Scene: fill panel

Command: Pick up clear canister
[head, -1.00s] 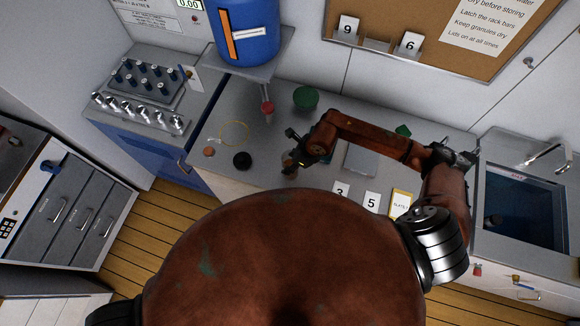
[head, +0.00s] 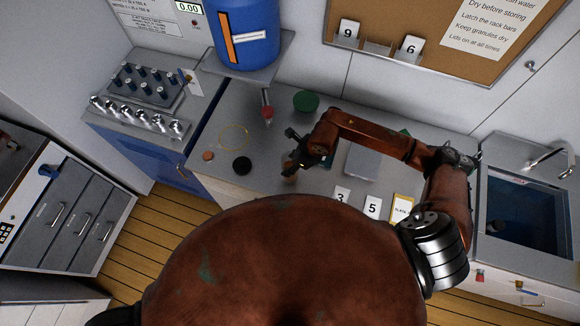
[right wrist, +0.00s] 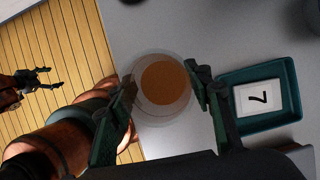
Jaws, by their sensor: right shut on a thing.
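The clear canister (right wrist: 142,108) is a round see-through vessel with an orange-brown round area (right wrist: 165,83) inside, seen from above in the right wrist view. My right gripper (right wrist: 163,92) has a finger on each side of it and is shut on it. In the head view the right gripper (head: 297,160) is over the counter's front part, and the canister beneath is mostly hidden. My left gripper (right wrist: 45,80) shows small at the left of the right wrist view, over the wooden floor, with its fingers apart.
On the counter are a black round piece (head: 242,165), a yellow ring (head: 234,137), a green round piece (head: 306,101) and a grey block (head: 363,161). A dark green tray (right wrist: 292,88) with a card marked 7 lies beside the canister. The sink (head: 525,210) is at the right.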

